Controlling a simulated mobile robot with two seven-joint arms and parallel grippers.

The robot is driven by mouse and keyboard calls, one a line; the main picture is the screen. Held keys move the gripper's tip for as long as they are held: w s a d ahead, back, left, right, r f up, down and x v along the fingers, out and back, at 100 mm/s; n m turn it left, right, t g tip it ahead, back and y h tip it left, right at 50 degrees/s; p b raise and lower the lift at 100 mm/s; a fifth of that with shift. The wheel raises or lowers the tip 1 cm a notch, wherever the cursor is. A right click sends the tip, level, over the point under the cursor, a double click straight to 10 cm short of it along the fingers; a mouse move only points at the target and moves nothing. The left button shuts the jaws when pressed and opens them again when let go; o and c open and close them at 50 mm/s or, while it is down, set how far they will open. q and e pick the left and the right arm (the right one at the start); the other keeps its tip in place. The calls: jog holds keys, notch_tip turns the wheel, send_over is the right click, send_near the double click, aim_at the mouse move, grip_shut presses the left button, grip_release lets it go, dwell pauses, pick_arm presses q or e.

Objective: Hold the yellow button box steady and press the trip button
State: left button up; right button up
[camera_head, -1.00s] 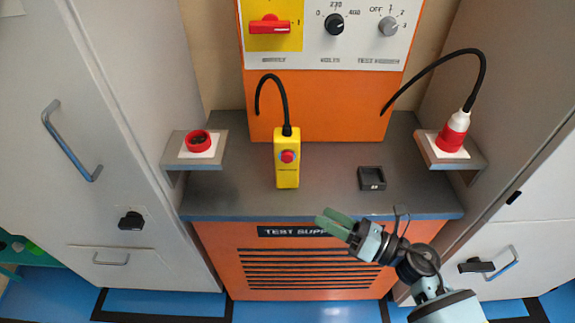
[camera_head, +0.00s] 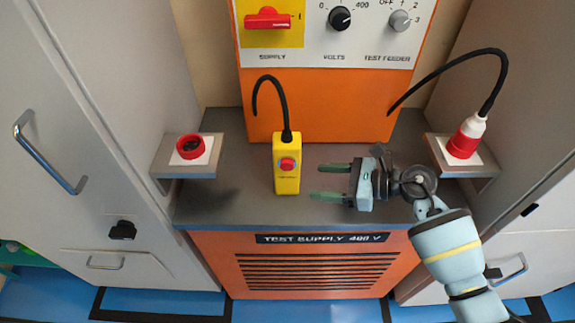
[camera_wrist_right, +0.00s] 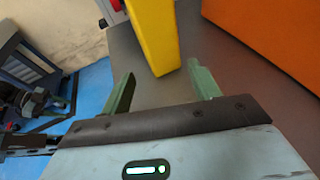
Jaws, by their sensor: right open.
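The orange test supply cabinet (camera_head: 330,100) with knobs stands behind the worktop (camera_head: 230,205). A red socket (camera_head: 190,146) sits on the left shelf, and a red-and-white plug (camera_head: 465,136) with a black cable on the right shelf. Grey cabinets flank both sides.

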aim_at(299, 181)
jog(key=b+x, duration=0.1)
jog(key=x, duration=0.5)
jog(key=shift+w+a+f, duration=0.1)
jog(key=shift+a+f, duration=0.1)
jog(key=shift+f, duration=0.05)
pick_arm(q)
jog(key=shift+f+b, duration=0.5)
jog(key=shift+f, duration=0.55)
pick_arm(e)
jog(key=shift+x, duration=0.95)
jog(key=shift+r, duration=0.2)
pick_arm(q)
jog(key=shift+s, duration=0.1)
pick_arm(e)
jog(key=c, duration=0.6)
pick_arm(q)
grip_shut()
jog(key=shift+d, duration=0.1)
